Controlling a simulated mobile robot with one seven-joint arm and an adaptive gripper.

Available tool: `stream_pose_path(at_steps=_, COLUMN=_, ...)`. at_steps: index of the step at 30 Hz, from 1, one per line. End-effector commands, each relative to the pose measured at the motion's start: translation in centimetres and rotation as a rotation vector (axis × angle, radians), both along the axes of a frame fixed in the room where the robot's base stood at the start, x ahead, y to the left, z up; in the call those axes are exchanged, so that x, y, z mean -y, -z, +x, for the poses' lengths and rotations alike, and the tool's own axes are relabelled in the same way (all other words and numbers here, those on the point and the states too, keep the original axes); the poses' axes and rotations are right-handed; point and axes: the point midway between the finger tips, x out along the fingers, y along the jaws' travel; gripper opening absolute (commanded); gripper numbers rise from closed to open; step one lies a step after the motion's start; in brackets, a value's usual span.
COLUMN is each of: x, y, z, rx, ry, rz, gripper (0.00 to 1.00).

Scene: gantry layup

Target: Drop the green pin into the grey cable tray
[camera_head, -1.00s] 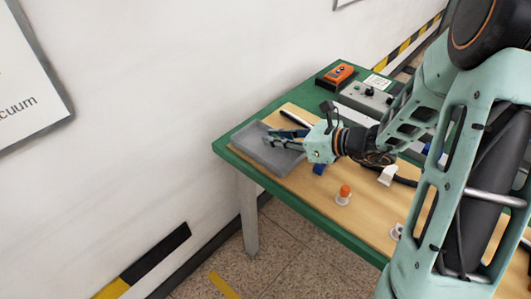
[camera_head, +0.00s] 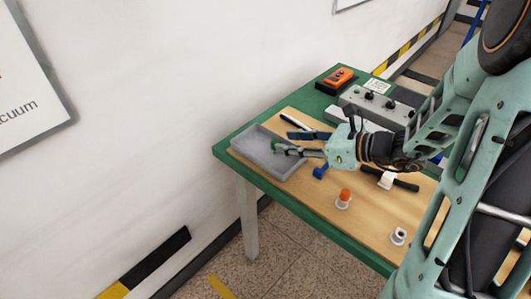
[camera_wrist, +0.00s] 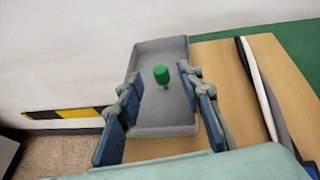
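The grey cable tray (camera_head: 250,149) is a shallow open box at the left end of the table; it also shows ahead in the wrist view (camera_wrist: 155,120). The green pin (camera_wrist: 162,75) has a thick green head and a thin pale shank. In the wrist view it appears within the tray, beyond and between my fingers, touching neither. In the head view a bit of the green pin (camera_head: 281,147) shows beside a fingertip. I cannot tell whether it rests on the tray floor. My gripper (camera_head: 287,142) is open over the tray, its blue-padded fingers wide apart (camera_wrist: 163,88).
An orange pin (camera_head: 345,193) stands in a white holder on the wooden board (camera_head: 315,200). Another white holder (camera_head: 398,236) looks empty. A blue piece (camera_head: 320,171) and a dark rod (camera_head: 404,185) lie near my gripper. A grey control box (camera_head: 376,105) and orange device (camera_head: 340,76) stand behind.

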Motion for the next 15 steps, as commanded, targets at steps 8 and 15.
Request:
stream_pose_path(at_steps=8, x=4.3, y=-2.1, z=-2.3, rx=0.002, ry=0.002, rz=-0.001, gripper=0.34)
stream_pose_path(at_steps=15, x=5.4, y=-2.6, z=-3.1, rx=-0.001, ry=0.000, rz=0.000, gripper=0.34)
